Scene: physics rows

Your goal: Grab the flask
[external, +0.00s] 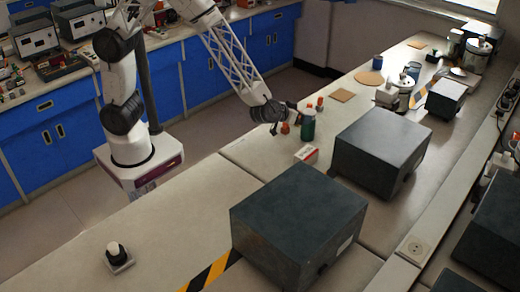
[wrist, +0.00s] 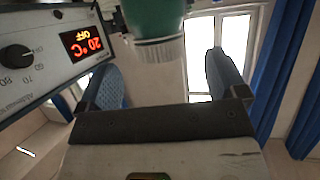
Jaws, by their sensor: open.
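The likely flask is a green bottle (external: 308,126) standing on the bench at the end of my arm in the external view. In the wrist view, a green body (wrist: 155,15) with a pale ribbed cap enters from the top edge; most of it is cut off. My gripper (external: 285,117) is just left of the bottle in the external view, partly blended with small items there. In the wrist view, my gripper (wrist: 162,62) has its two fingers wide apart with nothing clasped. The green body lies beyond and between the fingertips, in line with the gap.
Small orange-topped bottles (external: 285,128) stand close to the green one. A red-and-white box (external: 306,154) lies in front. A large dark box (external: 380,150) is to the right. A device with a 20°C display (wrist: 60,45) is close by the left finger in the wrist view.

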